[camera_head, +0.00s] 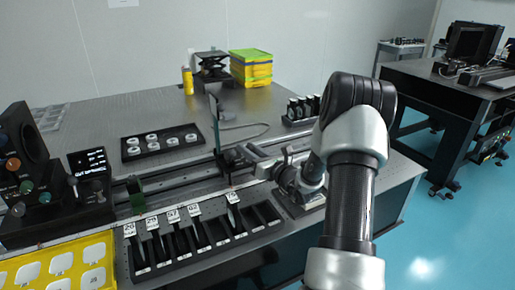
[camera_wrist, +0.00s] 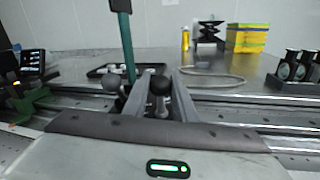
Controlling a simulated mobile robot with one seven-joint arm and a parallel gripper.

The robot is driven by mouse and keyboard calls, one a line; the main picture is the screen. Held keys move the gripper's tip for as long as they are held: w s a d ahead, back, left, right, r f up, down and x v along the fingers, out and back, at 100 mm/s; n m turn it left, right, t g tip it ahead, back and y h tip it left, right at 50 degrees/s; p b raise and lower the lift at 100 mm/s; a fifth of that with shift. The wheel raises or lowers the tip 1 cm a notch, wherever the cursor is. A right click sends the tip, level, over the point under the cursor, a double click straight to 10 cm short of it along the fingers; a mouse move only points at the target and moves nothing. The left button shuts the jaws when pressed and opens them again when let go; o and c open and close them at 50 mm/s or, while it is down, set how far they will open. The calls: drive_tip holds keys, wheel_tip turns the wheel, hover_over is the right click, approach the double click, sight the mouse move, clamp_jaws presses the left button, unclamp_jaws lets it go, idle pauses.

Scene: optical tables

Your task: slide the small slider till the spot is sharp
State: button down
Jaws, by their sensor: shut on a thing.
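The small slider (camera_head: 234,157) sits on a long dark rail (camera_head: 180,176) on the optical table. My gripper (camera_head: 252,158) reaches it from the right. In the wrist view my gripper (camera_wrist: 157,90) has its two grey fingers close on either side of a black round knob (camera_wrist: 160,84), shut on it. A second dark ball knob (camera_wrist: 113,82) stands just left of the fingers. A tall thin green plate (camera_head: 214,120) stands upright by the slider; it also shows in the wrist view (camera_wrist: 126,45). I cannot make out the spot in either view.
A black display (camera_head: 88,161) and knobbed instruments (camera_head: 22,165) stand left. A slotted black rack (camera_head: 205,238) lies in front of the rail. A tray of white discs (camera_head: 160,142) lies behind it. Yellow-green boxes (camera_head: 251,68) stand at the back. A cable (camera_head: 245,133) lies on the table.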

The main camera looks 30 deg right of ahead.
drive_tip(key=shift+a, duration=0.6)
drive_tip(key=shift+d, duration=0.1)
drive_tip(key=c, duration=1.5)
unclamp_jaws()
drive_tip(key=shift+o, duration=0.2)
drive_tip(key=p+v, duration=0.2)
drive_tip(key=v, duration=1.5)
drive_tip(key=shift+s, duration=0.3)
